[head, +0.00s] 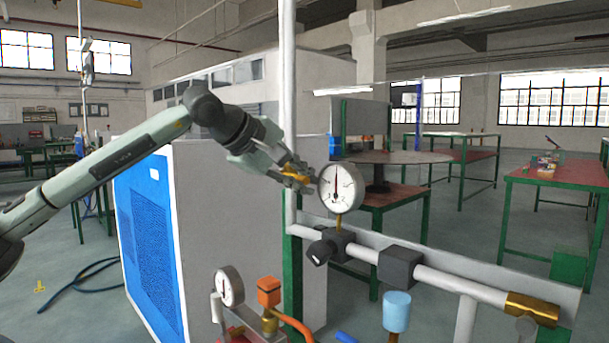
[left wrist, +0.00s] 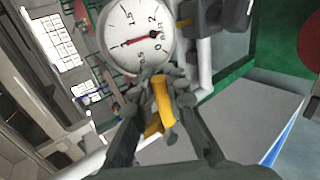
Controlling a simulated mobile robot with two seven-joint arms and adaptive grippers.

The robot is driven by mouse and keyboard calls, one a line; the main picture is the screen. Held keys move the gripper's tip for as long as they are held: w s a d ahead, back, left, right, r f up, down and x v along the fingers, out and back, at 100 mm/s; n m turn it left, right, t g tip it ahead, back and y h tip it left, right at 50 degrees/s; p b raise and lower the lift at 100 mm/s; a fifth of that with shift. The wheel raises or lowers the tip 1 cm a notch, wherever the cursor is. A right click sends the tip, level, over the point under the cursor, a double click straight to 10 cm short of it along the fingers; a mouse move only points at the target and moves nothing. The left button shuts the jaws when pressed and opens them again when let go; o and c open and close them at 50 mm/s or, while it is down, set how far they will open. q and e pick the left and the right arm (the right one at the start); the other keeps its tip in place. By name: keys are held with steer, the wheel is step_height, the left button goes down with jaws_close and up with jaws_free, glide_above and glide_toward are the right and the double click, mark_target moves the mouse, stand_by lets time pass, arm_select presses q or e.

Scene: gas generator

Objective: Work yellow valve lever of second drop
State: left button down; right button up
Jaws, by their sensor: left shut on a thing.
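The yellow valve lever (head: 293,171) is at the vertical pipe, just left of the round pressure gauge (head: 341,187). My left gripper (head: 298,178) reaches in from the left and is shut on the lever. In the left wrist view the yellow lever (left wrist: 159,105) lies between the fingers of my left gripper (left wrist: 163,92), with the gauge (left wrist: 139,38) close beyond them. The fingers hide part of the lever and its valve body. My right gripper is not in view.
A horizontal pipe (head: 450,284) with dark blocks runs right below the gauge. A second gauge (head: 229,286) and an orange-topped valve (head: 269,292) sit lower. A large grey-and-blue cabinet (head: 215,220) stands behind my left arm. Green-framed tables stand farther back.

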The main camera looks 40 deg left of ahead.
arm_select(q)
steer(key=shift+f, duration=0.15)
stand_by(0.3)
steer(key=c, duration=1.5)
jaws_free()
